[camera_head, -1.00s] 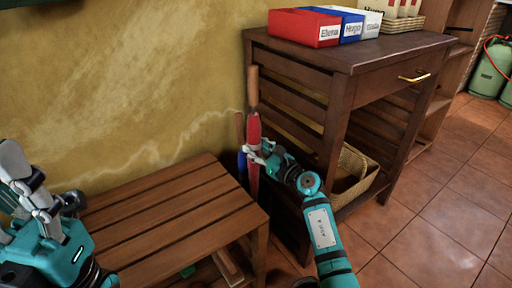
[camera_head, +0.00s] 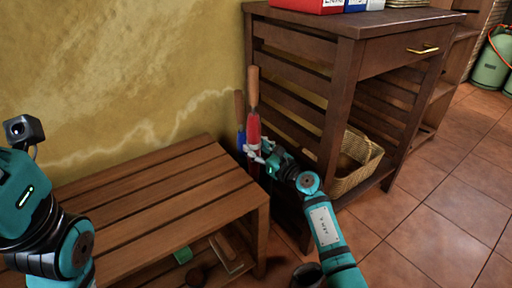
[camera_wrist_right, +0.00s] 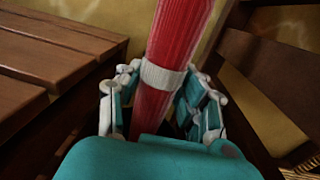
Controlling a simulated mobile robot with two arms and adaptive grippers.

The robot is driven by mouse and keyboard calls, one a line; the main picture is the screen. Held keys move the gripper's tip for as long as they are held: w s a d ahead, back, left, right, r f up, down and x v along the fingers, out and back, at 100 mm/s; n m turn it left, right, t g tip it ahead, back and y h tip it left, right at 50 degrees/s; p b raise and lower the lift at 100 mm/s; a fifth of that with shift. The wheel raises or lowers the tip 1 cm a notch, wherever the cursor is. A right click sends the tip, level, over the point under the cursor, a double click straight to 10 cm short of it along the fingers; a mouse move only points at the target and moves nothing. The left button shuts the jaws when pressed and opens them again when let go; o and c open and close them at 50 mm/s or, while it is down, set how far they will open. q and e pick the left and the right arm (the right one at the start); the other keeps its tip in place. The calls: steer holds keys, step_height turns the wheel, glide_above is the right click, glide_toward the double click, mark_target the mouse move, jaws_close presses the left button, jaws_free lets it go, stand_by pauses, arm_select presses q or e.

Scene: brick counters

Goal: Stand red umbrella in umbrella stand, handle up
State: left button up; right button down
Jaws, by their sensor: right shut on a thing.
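The red umbrella (camera_head: 253,130) stands about upright, its wooden handle (camera_head: 253,88) up, in the gap between the slatted bench and the dark cabinet. My right gripper (camera_head: 258,152) is shut on its red canopy. The right wrist view also shows the red umbrella (camera_wrist_right: 178,45), with a pale band around it, between the fingers (camera_wrist_right: 160,100). A blue umbrella (camera_head: 241,138) with a wooden handle stands just behind and left of it. The umbrella stand cannot be made out, and the red umbrella's lower end is hidden. My left arm shows at the left edge, but its gripper fingers do not.
The slatted wooden bench (camera_head: 150,205) is close on the left, with items on its lower shelf. The dark cabinet (camera_head: 340,80) is close on the right, with a wicker basket (camera_head: 357,165) low inside. Tiled floor (camera_head: 430,225) lies open at the right.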

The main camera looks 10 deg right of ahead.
steer(key=shift+f, duration=0.2)
steer(key=c, duration=0.8)
jaws_free()
steer(key=shift+o, duration=0.4)
steer(key=shift+f, duration=0.1)
steer(key=v, duration=1.2)
